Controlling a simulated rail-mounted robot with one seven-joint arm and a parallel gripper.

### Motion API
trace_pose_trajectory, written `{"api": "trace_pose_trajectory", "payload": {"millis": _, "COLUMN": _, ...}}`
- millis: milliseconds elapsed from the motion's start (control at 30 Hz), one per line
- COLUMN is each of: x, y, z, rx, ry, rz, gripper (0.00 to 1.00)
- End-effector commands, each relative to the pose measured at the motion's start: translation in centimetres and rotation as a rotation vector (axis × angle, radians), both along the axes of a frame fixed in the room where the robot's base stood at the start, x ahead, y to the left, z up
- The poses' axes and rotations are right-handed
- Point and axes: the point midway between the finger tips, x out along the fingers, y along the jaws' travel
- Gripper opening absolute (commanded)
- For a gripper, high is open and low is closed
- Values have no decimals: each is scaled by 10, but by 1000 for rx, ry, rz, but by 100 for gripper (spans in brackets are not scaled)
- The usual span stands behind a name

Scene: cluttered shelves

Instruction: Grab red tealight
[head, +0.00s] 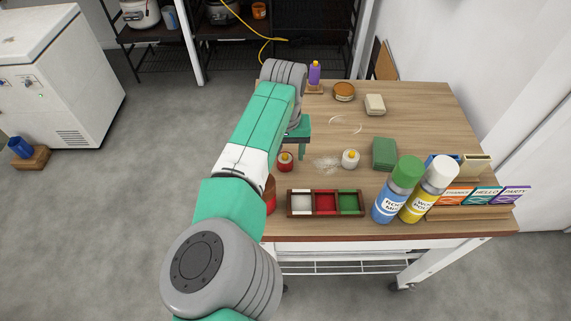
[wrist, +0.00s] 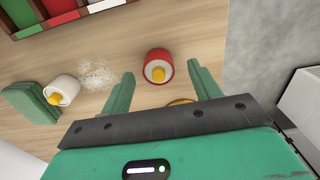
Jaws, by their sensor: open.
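The red tealight (head: 285,161) is a short red cup with a yellow top, standing on the wooden table just left of my gripper (head: 303,146) in the head view. In the wrist view the red tealight (wrist: 158,66) shows between the lines of my two green fingers, around and just beyond their tips. My gripper (wrist: 161,74) is open with nothing held; contact with the tealight cannot be seen. A similar white tealight (head: 350,158) stands to the right; it also shows at left in the wrist view (wrist: 62,90).
A tray (head: 314,203) with white, red and green compartments lies at the table's front. A green block (head: 384,153), a blue bottle (head: 386,204) and a yellow bottle (head: 417,203) stand to the right. White grains (head: 326,164) lie between the tealights. A purple bottle (head: 314,73) stands behind.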

Motion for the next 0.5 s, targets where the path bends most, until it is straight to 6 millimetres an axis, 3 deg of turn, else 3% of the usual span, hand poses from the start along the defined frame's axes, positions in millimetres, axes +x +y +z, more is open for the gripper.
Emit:
{"api": "trace_pose_trajectory", "payload": {"millis": 33, "x": 0, "y": 0, "z": -13, "rx": 1, "ry": -1, "rz": 0, "gripper": 62}}
{"api": "trace_pose_trajectory", "payload": {"millis": 100, "x": 0, "y": 0, "z": -20, "rx": 1, "ry": -1, "rz": 0, "gripper": 62}}
{"api": "trace_pose_trajectory", "payload": {"millis": 367, "x": 0, "y": 0, "z": -21, "rx": 0, "ry": -2, "rz": -1, "gripper": 62}}
{"api": "trace_pose_trajectory", "payload": {"millis": 500, "x": 0, "y": 0, "z": -21, "rx": 0, "ry": -2, "rz": -1, "gripper": 36}}
